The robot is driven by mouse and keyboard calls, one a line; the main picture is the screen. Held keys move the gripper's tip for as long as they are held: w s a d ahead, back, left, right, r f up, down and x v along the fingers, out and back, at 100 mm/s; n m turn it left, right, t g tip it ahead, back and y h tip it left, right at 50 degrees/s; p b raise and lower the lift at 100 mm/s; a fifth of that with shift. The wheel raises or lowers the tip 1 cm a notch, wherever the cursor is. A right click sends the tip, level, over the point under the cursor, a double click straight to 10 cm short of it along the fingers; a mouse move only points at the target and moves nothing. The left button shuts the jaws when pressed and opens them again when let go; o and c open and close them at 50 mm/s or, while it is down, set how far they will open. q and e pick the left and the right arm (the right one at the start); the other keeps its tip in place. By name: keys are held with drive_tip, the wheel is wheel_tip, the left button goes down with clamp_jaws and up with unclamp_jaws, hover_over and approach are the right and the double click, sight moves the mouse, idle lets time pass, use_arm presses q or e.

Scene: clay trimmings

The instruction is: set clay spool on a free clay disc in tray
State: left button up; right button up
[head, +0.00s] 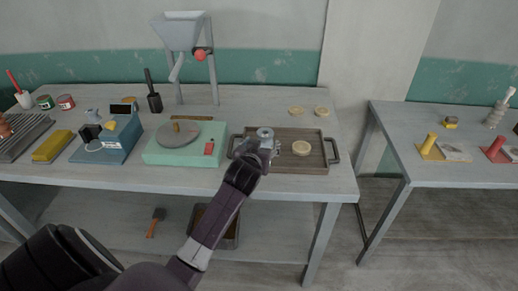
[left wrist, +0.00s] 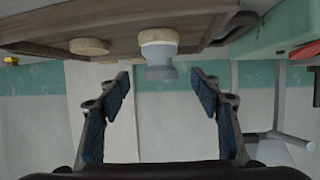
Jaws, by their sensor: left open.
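The grey clay spool (head: 265,132) stands at the left part of the brown tray (head: 313,165). In the left wrist view, which is upside down, the spool (left wrist: 160,70) rests on a tan clay disc (left wrist: 158,38). That disc is hidden behind my gripper in the head view. Another clay disc (head: 301,148) lies bare in the tray to the right; it also shows in the left wrist view (left wrist: 90,46). My left gripper (head: 265,150) is open, its fingers apart on either side of the spool and not touching it. My right gripper is not in view.
Two more discs (head: 296,111) lie on the table behind the tray. A green wheel unit (head: 185,145) stands close left of the tray, with a hopper stand (head: 182,35) behind it. A second table (head: 450,130) stands to the right across a gap.

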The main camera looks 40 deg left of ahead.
use_arm(q)
drive_tip(key=v, duration=0.3)
drive_tip(key=shift+s+d, duration=0.1)
drive_tip(key=shift+s, duration=0.15)
drive_tip(key=shift+s+d+r, duration=0.15)
drive_tip(key=shift+s+r, duration=0.05)
drive_tip(key=shift+s, duration=0.15)
